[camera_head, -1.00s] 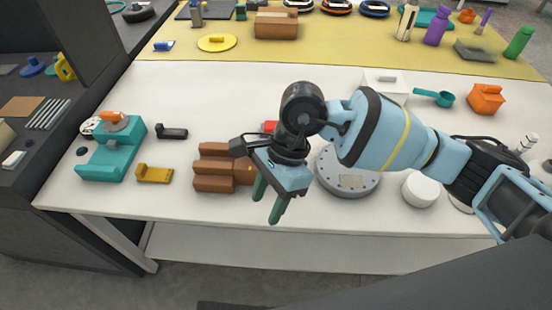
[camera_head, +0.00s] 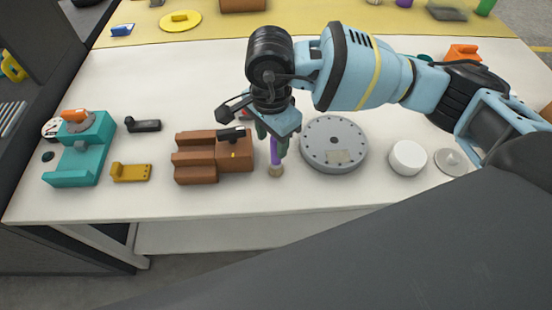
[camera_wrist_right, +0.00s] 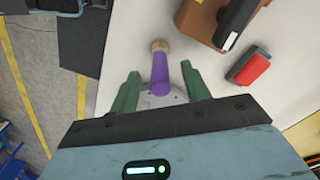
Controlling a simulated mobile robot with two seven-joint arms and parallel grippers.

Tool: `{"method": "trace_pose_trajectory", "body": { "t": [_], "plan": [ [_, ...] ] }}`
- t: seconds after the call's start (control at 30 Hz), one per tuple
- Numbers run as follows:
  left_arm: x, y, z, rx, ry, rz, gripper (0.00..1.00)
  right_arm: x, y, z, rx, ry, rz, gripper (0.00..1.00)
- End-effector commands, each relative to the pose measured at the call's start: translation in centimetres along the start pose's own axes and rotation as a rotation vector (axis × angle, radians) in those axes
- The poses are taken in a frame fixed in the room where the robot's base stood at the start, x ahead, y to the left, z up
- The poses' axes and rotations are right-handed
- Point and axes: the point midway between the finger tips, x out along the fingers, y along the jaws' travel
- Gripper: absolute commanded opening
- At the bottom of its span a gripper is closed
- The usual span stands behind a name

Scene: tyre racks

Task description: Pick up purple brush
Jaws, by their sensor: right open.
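The purple brush (camera_head: 274,153) is partly hidden by my right gripper (camera_head: 272,142) in the head view. Its pale end (camera_head: 275,171) points to the table's front edge, just right of the brown stepped block (camera_head: 213,157). In the right wrist view the purple handle (camera_wrist_right: 160,75) lies between the two green fingers of my right gripper (camera_wrist_right: 160,80). The fingers are apart, with a gap on each side of the handle. The brush's far part is hidden behind the gripper body. My left gripper is not in view.
A round grey plate (camera_head: 333,144) lies close to the right of the gripper. A white cylinder (camera_head: 407,158) and a teal fixture (camera_head: 83,150) stand farther off. A red block (camera_wrist_right: 250,68) is near the brown block. The white table's front edge is close by.

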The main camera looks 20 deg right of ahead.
Motion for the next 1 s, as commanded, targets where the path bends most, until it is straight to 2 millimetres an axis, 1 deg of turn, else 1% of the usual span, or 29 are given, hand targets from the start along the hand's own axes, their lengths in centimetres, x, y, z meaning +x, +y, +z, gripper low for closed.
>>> {"method": "trace_pose_trajectory", "body": {
  "t": [0.23,0.3,0.4,0.67,0.7,1.0],
  "plan": [
    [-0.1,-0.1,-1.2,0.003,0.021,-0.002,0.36,3.0,0.3,-1.0,0.003,0.000,0.004,0.47],
    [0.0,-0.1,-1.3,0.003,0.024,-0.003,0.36,3.9,0.3,-0.9,0.001,-0.001,0.003,0.47],
    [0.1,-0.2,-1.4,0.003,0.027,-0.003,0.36,4.8,0.3,-0.9,0.000,-0.001,0.003,0.47],
    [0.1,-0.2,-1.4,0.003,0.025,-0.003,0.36,5.1,0.2,-0.8,0.000,-0.001,0.001,0.47],
    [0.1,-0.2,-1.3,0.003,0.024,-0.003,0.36,5.1,0.2,-0.8,0.000,-0.001,0.001,0.46],
    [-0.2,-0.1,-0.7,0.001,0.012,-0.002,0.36,5.1,0.2,-0.8,0.000,-0.001,0.001,0.07]
  ]
}}
